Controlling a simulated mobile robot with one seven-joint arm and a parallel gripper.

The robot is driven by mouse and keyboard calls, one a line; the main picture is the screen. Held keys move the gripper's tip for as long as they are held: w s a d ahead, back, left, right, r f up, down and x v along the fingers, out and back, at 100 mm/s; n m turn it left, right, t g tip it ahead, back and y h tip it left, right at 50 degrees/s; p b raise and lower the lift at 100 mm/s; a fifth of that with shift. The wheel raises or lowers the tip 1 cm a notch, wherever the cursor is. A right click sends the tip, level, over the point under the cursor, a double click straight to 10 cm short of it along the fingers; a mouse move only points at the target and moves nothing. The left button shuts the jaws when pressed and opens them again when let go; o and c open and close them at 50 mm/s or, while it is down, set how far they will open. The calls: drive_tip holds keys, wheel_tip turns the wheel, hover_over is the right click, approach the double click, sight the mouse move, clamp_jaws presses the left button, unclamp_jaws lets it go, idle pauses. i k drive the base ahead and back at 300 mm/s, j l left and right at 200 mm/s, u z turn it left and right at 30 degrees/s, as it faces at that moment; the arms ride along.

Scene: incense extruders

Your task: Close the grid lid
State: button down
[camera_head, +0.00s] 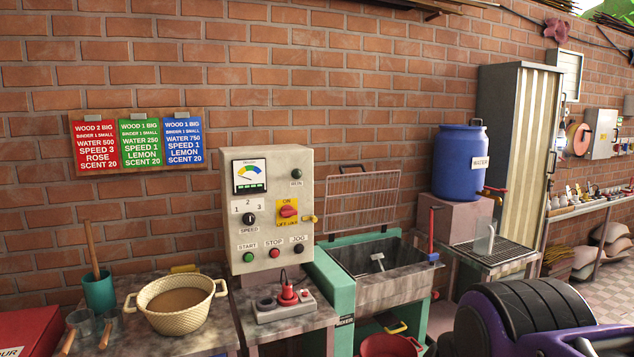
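The grid lid (361,203) is a thin wire frame standing raised, nearly upright, against the brick wall. A dark handle (352,166) sits on its top edge. Below it is the mixer trough (390,290), a grey metal basin on a green frame (332,275). The trough is uncovered, and a metal mixing paddle (377,261) shows inside. My gripper is not in view, and nothing touches the lid.
A control box (268,212) stands left of the trough. A red lever (432,235) is at its right edge, near a blue water barrel (459,165) and a clear jug (484,240). A red bucket (391,345) is below. A purple-and-black rounded body (535,318) fills the lower right.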

sight(332, 234)
drive_tip(key=i+l+u, duration=0.15)
drive_tip(key=i+l, duration=0.3)
drive_tip(key=i+l+u, duration=0.1)
drive_tip(key=i+l, duration=0.3)
drive_tip(key=i+l+u, duration=0.15)
drive_tip(key=i+l, duration=0.25)
drive_tip(key=l, duration=0.2)
drive_tip(key=i+l+u, duration=0.1)
drive_tip(key=i+l, duration=0.3)
drive_tip(key=l, duration=0.15)
